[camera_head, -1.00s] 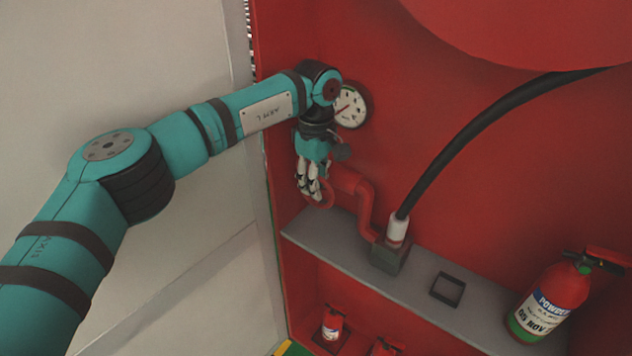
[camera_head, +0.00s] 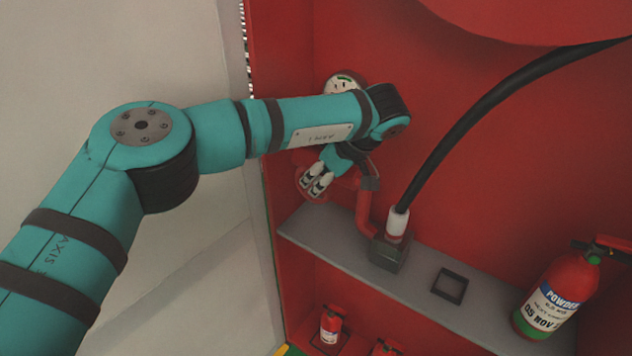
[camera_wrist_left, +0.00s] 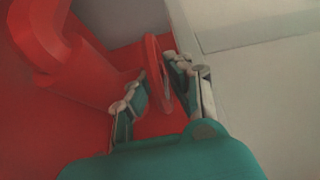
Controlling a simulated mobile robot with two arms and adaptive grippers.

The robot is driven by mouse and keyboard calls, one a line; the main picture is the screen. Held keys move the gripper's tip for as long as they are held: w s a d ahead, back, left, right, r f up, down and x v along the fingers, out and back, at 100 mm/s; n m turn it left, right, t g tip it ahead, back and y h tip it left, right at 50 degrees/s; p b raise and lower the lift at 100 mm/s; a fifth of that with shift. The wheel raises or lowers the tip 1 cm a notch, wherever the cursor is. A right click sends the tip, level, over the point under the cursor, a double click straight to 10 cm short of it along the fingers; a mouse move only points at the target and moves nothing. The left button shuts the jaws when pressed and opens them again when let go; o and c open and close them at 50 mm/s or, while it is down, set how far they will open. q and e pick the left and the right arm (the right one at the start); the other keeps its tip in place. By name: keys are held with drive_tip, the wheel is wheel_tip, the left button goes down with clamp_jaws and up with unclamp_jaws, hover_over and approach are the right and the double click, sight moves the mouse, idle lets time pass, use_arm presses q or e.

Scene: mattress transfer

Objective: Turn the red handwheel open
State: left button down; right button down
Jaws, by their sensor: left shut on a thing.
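The red handwheel (camera_head: 308,184) sits on the red pipe at the left of the red cabinet, under the gauge. In the left wrist view the handwheel (camera_wrist_left: 155,72) is seen nearly edge-on, its rim between my two fingers. My left gripper (camera_head: 314,185) is at the handwheel and shut on its rim; it also shows in the left wrist view (camera_wrist_left: 155,95). The gripper hides part of the wheel in the head view. My right gripper is not in view.
A round gauge (camera_head: 343,84) is partly behind my left arm. The red pipe (camera_head: 366,210) leads to a dark fitting (camera_head: 390,250) with a black hose (camera_head: 470,120). A fire extinguisher (camera_head: 556,292) stands on the grey shelf (camera_head: 330,240) at right. A pale wall is at left.

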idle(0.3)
use_arm(q)
drive_tip(key=c, duration=1.3)
unclamp_jaws()
drive_tip(key=shift+d, duration=0.1)
drive_tip(key=shift+r, duration=0.1)
drive_tip(key=v, duration=0.7)
drive_tip(key=shift+s+d, duration=0.2)
